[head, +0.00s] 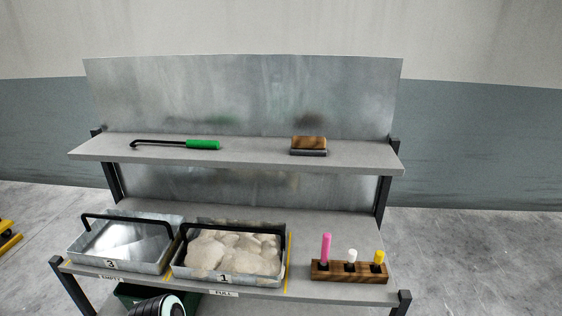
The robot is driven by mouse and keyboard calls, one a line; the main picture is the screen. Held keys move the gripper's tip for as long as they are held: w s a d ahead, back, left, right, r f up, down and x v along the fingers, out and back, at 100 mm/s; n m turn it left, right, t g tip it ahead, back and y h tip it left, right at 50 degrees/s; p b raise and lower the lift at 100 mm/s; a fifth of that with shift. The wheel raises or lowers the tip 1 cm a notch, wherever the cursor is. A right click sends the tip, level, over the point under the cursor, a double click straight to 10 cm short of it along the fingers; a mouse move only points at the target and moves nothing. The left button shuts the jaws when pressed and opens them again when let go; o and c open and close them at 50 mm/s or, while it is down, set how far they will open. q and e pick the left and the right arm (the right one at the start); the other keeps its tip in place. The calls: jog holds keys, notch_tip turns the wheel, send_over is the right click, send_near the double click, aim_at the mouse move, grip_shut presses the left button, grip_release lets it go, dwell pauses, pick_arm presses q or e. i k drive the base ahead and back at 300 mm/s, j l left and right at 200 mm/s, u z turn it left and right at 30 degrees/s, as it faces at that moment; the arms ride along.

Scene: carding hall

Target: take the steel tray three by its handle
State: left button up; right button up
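Steel tray three (112,266) stands on the lower shelf at the left, with a "3" label on its front wall. It looks empty, with a bare shiny floor. Its black handle (128,219) arches over the tray from the left side to the right side. Nothing holds the handle. Neither of my grippers shows in the head view, so their state and distance from the tray are hidden.
Steel tray one (228,281), full of pale fluff (230,250), stands close at right. A wooden block (345,273) holds coloured sticks. The upper shelf (250,149) carries a green-handled hook (203,145) and a brush (309,144). A dark green bin (187,301) sits below.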

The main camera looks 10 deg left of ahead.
aim_at(143, 242)
jog(key=u, duration=1.6)
jog(key=i+j, duration=0.2)
jog(key=i+j+z, duration=0.15)
jog(key=j+z, duration=0.25)
jog(key=i+j+z, duration=0.15)
jog(key=j+z, duration=0.2)
